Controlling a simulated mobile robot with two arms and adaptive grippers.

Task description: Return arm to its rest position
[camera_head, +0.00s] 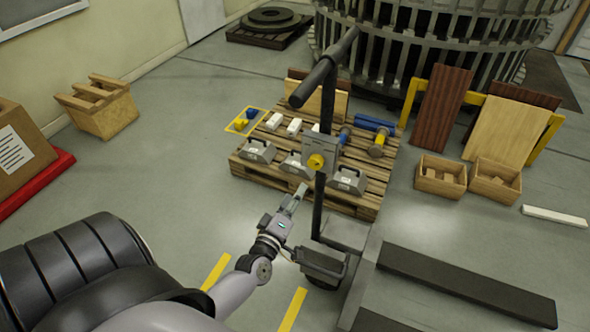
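My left arm comes in from the lower left. Its gripper (299,192) points up and away, just left of a black post (318,205) and in front of the wooden pallet (345,205). The fingers are small and seen nearly edge-on, so I cannot tell whether they are open or shut. A grey plate (327,146) with a yellow knob (316,161) sits on the post, above and right of the gripper. No contact between them is clear. My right gripper is not in view.
The pallet carries grey cases (258,151), white blocks and blue and yellow cylinders. Small wooden crates (440,178) and leaning boards (441,108) stand to the right. A dark beam (465,285) lies at lower right.

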